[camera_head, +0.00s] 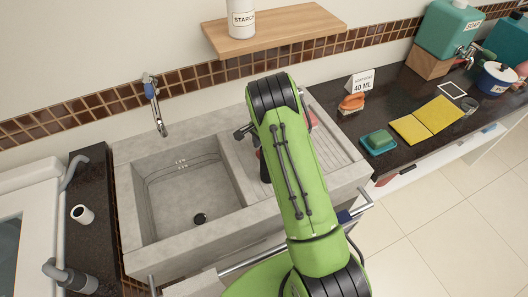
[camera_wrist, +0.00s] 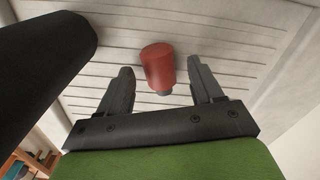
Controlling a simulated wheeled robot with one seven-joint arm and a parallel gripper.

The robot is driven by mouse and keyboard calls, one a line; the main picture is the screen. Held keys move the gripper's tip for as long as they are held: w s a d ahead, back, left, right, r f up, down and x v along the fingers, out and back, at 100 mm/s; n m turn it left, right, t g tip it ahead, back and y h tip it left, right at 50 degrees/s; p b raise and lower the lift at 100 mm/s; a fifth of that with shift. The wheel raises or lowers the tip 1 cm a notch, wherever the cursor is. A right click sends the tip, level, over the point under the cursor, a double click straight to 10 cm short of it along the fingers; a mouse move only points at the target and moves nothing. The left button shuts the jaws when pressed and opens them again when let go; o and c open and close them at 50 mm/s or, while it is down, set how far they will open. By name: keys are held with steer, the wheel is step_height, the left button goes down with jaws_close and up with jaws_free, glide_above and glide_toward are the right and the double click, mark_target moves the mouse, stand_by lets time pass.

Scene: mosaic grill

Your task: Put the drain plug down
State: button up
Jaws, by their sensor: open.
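A red cylinder with a small grey end (camera_wrist: 158,67) is between the spread fingers of my gripper (camera_wrist: 160,88) in the wrist view, with clear gaps on both sides. It is over the ribbed drainboard; I cannot tell whether it touches the board. I cannot tell for sure whether it is the drain plug. In the head view, my green arm hides most of the gripper and the area under it. A small dark round thing (camera_head: 200,218) is on the basin floor, at the drain; whether it is a plug or the open hole is unclear.
The grey sink (camera_head: 165,245) has an empty basin on the left and a ribbed drainboard (camera_head: 335,150) on the right. A tap (camera_head: 152,100) stands behind the basin. Yellow cloths (camera_head: 427,120) and a green sponge (camera_head: 379,139) lie on the right counter. A wooden shelf (camera_head: 280,34) hangs above.

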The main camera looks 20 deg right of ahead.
steer(key=shift+f, duration=0.45)
jaws_close()
step_height(320, 180, up, 10)
